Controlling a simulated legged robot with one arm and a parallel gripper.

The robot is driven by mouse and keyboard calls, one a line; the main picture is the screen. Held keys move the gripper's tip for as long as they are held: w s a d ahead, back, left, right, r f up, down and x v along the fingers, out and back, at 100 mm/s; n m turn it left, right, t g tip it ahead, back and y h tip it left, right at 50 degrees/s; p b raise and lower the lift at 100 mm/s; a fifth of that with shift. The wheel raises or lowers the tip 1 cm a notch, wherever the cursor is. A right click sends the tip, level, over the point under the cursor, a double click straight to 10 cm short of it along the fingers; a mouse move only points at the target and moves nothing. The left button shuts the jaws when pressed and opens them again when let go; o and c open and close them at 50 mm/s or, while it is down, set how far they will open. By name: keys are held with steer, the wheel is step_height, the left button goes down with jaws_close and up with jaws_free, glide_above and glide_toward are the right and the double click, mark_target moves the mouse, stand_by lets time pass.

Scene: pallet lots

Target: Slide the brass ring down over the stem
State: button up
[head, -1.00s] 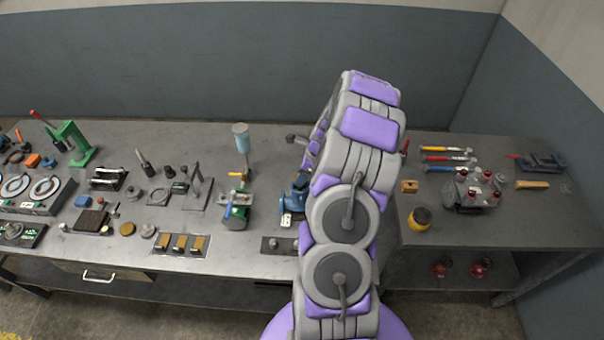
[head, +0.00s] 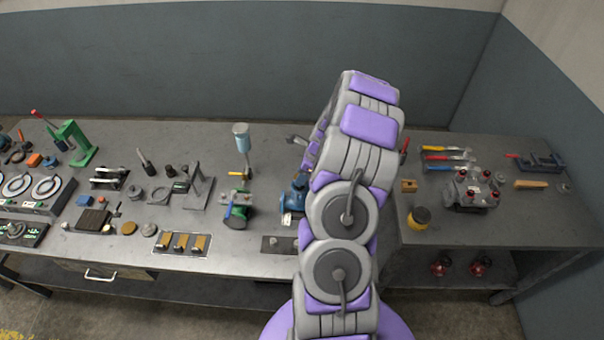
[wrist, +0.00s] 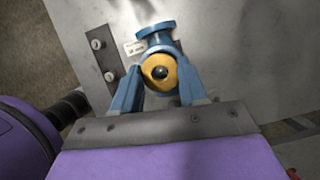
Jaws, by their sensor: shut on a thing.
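The brass ring (wrist: 149,67) shows in the wrist view between the two blue-grey fingers of my gripper (wrist: 160,68), which is shut on it. The dark round end of the stem (wrist: 160,71) shows inside the ring's opening, so the ring looks lined up around it from above. How far down the ring sits cannot be told. The blue valve body (wrist: 154,34) lies behind the ring, its flange toward the top of the picture. In the head view the blue valve (head: 290,204) stands beside my arm, which hides the gripper and ring.
A bolted dark plate (wrist: 103,62) lies beside the valve in the wrist view. In the head view a green valve (head: 237,211) stands left of the blue one. A yellow-and-black pot (head: 419,218) stands right of my arm.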

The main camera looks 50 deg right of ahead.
steer(key=shift+p, duration=0.5)
steer(key=shift+f, duration=1.25)
steer(key=o, duration=1.6)
steer(key=shift+c, duration=0.2)
steer(key=shift+r, duration=0.1)
steer(key=shift+r+p, duration=2.9)
steer(key=shift+r, duration=0.55)
steer(key=shift+a, duration=0.1)
